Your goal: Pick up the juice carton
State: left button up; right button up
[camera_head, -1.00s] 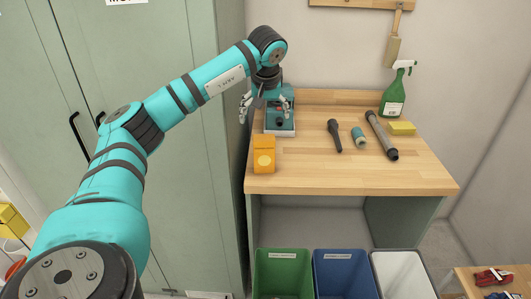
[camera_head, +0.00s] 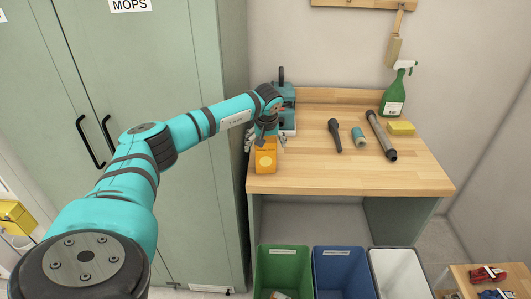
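The juice carton (camera_head: 265,161) is orange with a round pale emblem and stands upright at the left front part of the wooden workbench. My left gripper (camera_head: 265,144) is just behind and above the carton's top, pointing down. Its fingers are spread, one showing to the left and one to the right of the carton's upper part, with the carton between them in the picture. Whether any finger touches the carton cannot be told. My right gripper is not in view.
On the workbench (camera_head: 350,178) a teal toolbox-like item (camera_head: 287,119) stands behind my gripper. A tall green cabinet (camera_head: 190,190) borders the left.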

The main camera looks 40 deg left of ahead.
pick_arm(q)
jog(key=c, duration=1)
